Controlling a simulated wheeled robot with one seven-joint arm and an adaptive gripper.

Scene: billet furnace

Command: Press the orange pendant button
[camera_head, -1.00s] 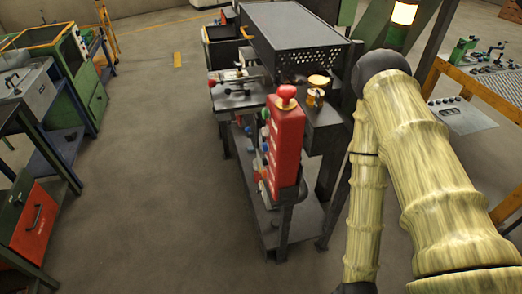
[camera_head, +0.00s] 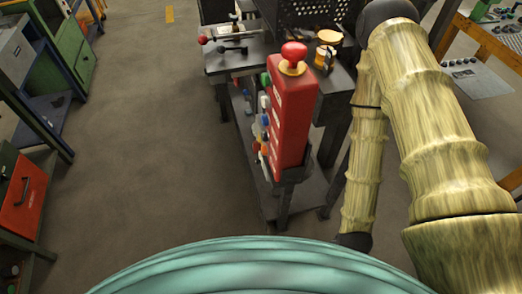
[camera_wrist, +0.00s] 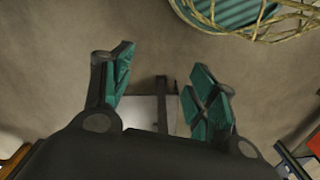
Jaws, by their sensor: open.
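The red pendant box (camera_head: 292,115) stands upright at the corner of a dark metal stand, with a red mushroom button over a yellow ring on top. Several small coloured buttons stick out along its left side, seen edge-on. One that looks orange (camera_head: 265,136) is partly lost among them, and its exact shade is hard to tell. My gripper (camera_wrist: 160,82) shows in the wrist view, open and empty, its teal fingers spread above the floor. The pendant is not recognisable in that view. In the head view, my arm rises right of the pendant and the gripper is not seen.
The dark metal stand (camera_head: 230,62) carries levers and an orange-and-brass fitting (camera_head: 326,50) behind the pendant. A red drawer cabinet (camera_head: 24,198) stands at far left. An orange-framed table (camera_head: 480,38) is at right. The floor (camera_head: 150,130) left of the stand is clear.

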